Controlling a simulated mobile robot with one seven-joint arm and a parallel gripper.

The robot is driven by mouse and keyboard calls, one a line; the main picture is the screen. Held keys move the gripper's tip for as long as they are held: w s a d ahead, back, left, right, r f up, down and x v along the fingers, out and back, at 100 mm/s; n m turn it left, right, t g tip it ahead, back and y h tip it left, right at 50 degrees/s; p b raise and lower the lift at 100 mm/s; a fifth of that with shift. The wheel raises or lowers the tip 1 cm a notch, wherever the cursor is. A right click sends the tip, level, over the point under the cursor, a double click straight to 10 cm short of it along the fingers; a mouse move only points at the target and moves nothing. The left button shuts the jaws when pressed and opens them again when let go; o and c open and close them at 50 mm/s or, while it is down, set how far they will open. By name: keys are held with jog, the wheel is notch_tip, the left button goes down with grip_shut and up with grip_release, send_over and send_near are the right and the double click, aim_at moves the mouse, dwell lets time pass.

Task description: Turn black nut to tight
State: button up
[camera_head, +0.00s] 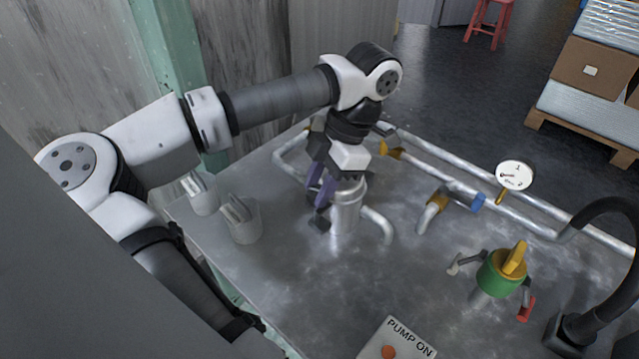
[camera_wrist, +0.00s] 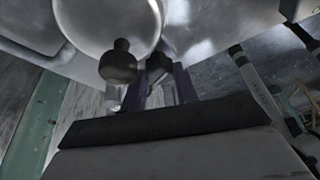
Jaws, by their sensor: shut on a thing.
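My gripper (camera_head: 319,198), with purple fingers, is at the left side of the upright metal cylinder (camera_head: 347,207) on the metal table. In the wrist view the purple fingers of my gripper (camera_wrist: 158,88) stand on either side of a dark nut-like piece, the black nut (camera_wrist: 158,64), and are shut on it. The fingers partly hide it, and its thread and seating cannot be made out. A second dark knob-like piece (camera_wrist: 118,64) sits just left of the fingers, in front of the round pale end of a vessel (camera_wrist: 105,25). In the head view a dark part shows at the fingertips.
Metal pipes with a blue-handled valve (camera_head: 470,201) and a gauge (camera_head: 514,175) run behind. A green valve with a yellow handle (camera_head: 503,268) and a PUMP ON panel (camera_head: 395,342) are to the right.

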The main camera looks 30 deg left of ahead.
jog(key=o, duration=1)
